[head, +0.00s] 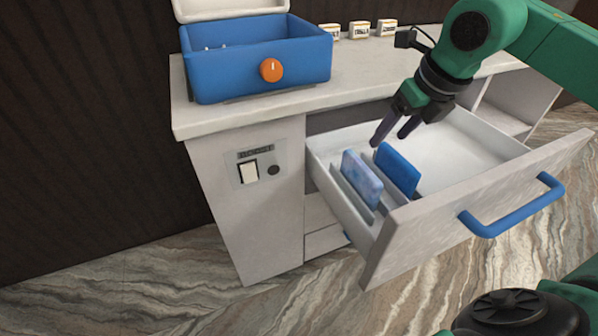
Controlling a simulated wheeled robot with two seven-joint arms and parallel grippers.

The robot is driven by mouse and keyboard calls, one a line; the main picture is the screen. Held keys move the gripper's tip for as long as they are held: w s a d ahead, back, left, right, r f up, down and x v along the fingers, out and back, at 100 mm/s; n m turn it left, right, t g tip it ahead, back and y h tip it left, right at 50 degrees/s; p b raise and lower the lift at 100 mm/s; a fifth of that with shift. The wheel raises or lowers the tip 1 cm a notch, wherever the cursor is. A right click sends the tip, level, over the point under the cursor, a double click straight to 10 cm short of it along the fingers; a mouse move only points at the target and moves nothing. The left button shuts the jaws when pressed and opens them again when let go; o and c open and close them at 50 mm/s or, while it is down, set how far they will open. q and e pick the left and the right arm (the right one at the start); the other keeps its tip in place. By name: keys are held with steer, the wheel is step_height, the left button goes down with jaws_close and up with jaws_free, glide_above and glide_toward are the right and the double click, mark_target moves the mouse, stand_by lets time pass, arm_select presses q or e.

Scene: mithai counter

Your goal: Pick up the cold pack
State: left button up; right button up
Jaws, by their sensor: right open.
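Two flat packs stand on edge in slots at the left end of the open drawer. One is a pale, mottled, frosty-looking blue pack (362,179); the other, to its right, is a plain darker blue pack (398,170). No label on either is readable. My right gripper (390,139) is open and empty, with its dark fingers pointing down just above and behind the packs. I cannot tell whether a finger touches the darker pack. My left gripper is not in view.
The white drawer (464,140) is pulled out, its front bearing a blue handle (512,207); its right part is empty. A blue open-lidded box (225,70) with an orange knob (271,70) stands on the counter (300,101). Small labelled boxes (359,30) stand behind.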

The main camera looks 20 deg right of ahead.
glide_toward(363, 166)
steer(key=x, duration=0.4)
steer(key=shift+s+d+f, duration=0.1)
steer(key=shift+f, duration=0.35)
steer(key=shift+w+f, duration=0.25)
steer(key=shift+f, duration=0.3)
steer(key=x, duration=0.4)
steer(key=shift+w, duration=0.2)
steer(key=shift+w+f, duration=0.1)
arm_select(q)
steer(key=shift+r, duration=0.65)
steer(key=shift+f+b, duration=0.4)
steer(key=shift+b, duration=0.1)
arm_select(e)
steer(key=shift+f, duration=0.25)
